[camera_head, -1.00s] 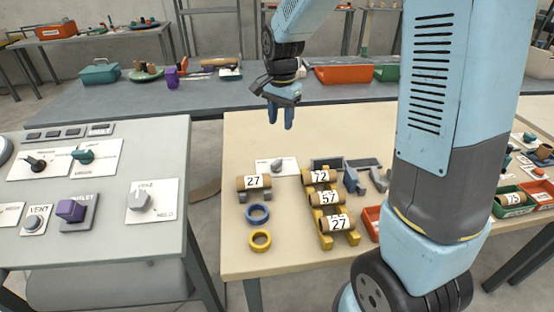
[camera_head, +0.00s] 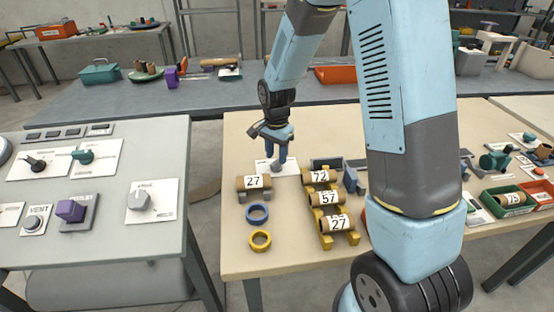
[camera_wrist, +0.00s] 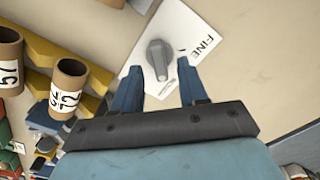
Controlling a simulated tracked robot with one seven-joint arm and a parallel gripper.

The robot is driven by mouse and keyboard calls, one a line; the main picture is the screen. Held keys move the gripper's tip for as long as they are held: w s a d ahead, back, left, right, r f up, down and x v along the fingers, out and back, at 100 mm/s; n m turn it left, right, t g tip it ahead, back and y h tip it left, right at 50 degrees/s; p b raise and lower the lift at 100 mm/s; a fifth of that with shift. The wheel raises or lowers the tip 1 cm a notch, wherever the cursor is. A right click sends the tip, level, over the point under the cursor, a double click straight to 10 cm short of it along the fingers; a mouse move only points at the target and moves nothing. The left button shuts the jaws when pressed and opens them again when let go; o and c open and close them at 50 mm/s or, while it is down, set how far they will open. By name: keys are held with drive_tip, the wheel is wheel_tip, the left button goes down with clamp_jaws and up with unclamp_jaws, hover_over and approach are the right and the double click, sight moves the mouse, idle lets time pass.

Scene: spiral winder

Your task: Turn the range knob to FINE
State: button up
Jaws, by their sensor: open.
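The range knob (camera_wrist: 160,60) is a grey knob with a pointer bar on a white plate (camera_wrist: 212,26) in the wrist view. The plate carries the word FINE near its right corner. The bar runs roughly up and down in that view, not toward the word. In the head view the white plate (camera_head: 289,167) lies on the beige table, and my gripper mostly hides the knob. My gripper (camera_wrist: 160,92) is open and empty, its two blue fingers either side of the knob's near end, apart from it. It also shows in the head view (camera_head: 276,164), pointing down over the plate.
Cardboard tubes marked 72 (camera_head: 319,176), 57 (camera_head: 326,198) and 27 (camera_head: 337,222) lie on a yellow rack right of the plate. Another tube marked 27 (camera_head: 253,182) rests on grey supports in front. Blue (camera_head: 257,214) and yellow rings (camera_head: 260,240) lie nearer. The table left of the plate is clear.

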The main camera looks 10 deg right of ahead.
sight(276, 165)
drive_tip(key=shift+f, duration=1.25)
clamp_jaws()
